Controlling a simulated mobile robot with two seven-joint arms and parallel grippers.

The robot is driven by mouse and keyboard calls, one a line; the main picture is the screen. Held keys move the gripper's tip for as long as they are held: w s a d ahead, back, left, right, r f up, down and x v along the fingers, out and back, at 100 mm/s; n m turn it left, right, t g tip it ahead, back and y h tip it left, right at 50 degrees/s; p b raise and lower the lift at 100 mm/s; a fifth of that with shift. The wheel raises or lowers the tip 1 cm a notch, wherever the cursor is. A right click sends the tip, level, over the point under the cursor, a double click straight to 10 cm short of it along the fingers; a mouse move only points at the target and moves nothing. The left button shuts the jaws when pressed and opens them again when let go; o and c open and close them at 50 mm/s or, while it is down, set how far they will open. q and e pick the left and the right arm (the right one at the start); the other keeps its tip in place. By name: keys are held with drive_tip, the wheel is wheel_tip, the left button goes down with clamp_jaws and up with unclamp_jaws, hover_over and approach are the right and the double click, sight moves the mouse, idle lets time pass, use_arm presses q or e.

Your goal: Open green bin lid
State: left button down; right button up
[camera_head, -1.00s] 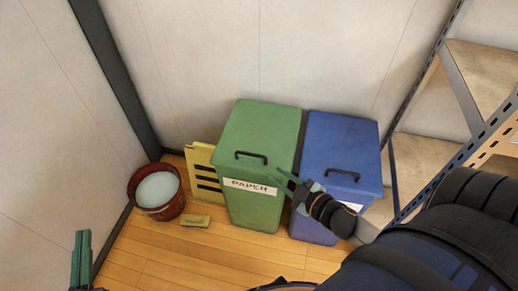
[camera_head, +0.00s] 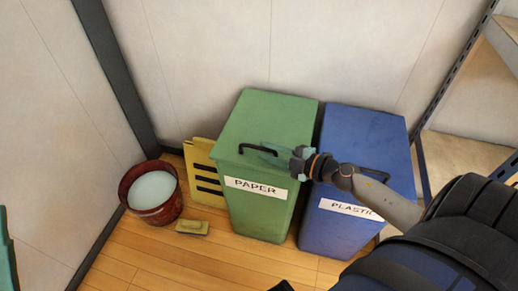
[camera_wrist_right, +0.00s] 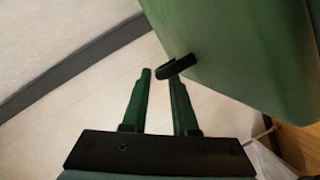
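The green bin (camera_head: 265,200) stands upright against the wall, with a white PAPER label on its front. Its lid (camera_head: 272,115) is down and has a black handle (camera_head: 257,149) near the front edge. My right gripper (camera_head: 268,153) is at the right end of this handle. In the right wrist view my right gripper (camera_wrist_right: 159,75) is open, with a clear gap between its green fingers. The handle (camera_wrist_right: 176,67) is at the tip of the right-hand finger; I cannot tell if they touch. Only a green part of my left gripper (camera_head: 6,262) shows at the left edge.
A blue bin (camera_head: 335,225) labelled PLASTIC stands close on the right, under my right arm. A red bucket (camera_head: 151,211), a yellow folded board (camera_head: 203,180) and a yellow sponge-like block (camera_head: 192,228) are on the left. A metal shelf (camera_head: 455,160) stands at the right.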

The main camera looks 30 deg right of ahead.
sight(264, 150)
drive_tip(key=shift+x, duration=1.7)
clamp_jaws()
